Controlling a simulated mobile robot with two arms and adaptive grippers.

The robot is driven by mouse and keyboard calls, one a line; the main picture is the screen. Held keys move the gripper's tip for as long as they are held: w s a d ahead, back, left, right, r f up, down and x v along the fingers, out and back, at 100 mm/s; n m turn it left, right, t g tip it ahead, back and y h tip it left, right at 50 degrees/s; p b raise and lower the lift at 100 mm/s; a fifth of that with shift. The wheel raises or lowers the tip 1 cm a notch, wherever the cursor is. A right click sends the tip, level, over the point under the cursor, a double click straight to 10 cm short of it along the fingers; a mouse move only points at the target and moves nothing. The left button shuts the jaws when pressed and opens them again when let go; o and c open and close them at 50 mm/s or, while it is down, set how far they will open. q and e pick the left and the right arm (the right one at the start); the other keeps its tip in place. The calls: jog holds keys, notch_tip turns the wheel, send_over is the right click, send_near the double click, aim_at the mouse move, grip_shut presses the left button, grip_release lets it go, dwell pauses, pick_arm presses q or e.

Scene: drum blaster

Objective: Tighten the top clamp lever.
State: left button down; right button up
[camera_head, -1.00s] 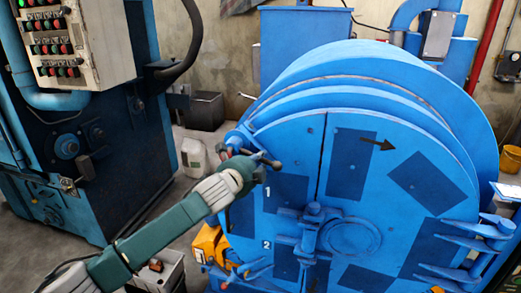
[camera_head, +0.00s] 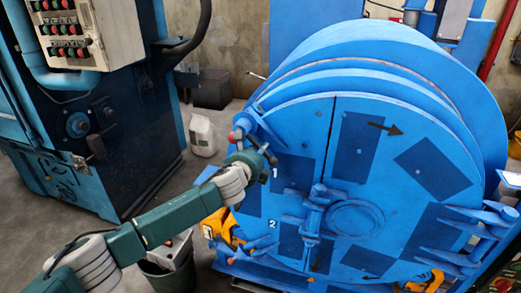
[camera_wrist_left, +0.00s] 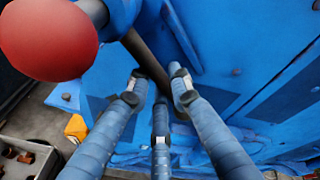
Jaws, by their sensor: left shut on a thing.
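The top clamp lever is at the upper left rim of the blue drum door (camera_head: 300,130), near the painted "1". Its red knob (camera_head: 235,137) shows just left of my left gripper (camera_head: 268,156). In the left wrist view a large red ball (camera_wrist_left: 48,40) fills the upper left. A dark lever rod (camera_wrist_left: 146,60) runs down between the fingers of my left gripper (camera_wrist_left: 160,100), which are closed around it. In the head view the gripper hides most of the lever. My right gripper is in neither view.
A yellow part (camera_head: 222,228) sits low at the door's left edge, near the painted "2". A control panel (camera_head: 70,32) on a dark machine stands at left. A white jug (camera_head: 203,135) and black box (camera_head: 212,88) stand on the floor behind my arm.

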pick_arm(q)
jog(key=shift+a+f, duration=0.1)
jog(key=shift+f, duration=0.1)
jog(key=c, duration=1.6)
grip_release()
jog(key=shift+r, duration=0.1)
jog(key=v, duration=1.2)
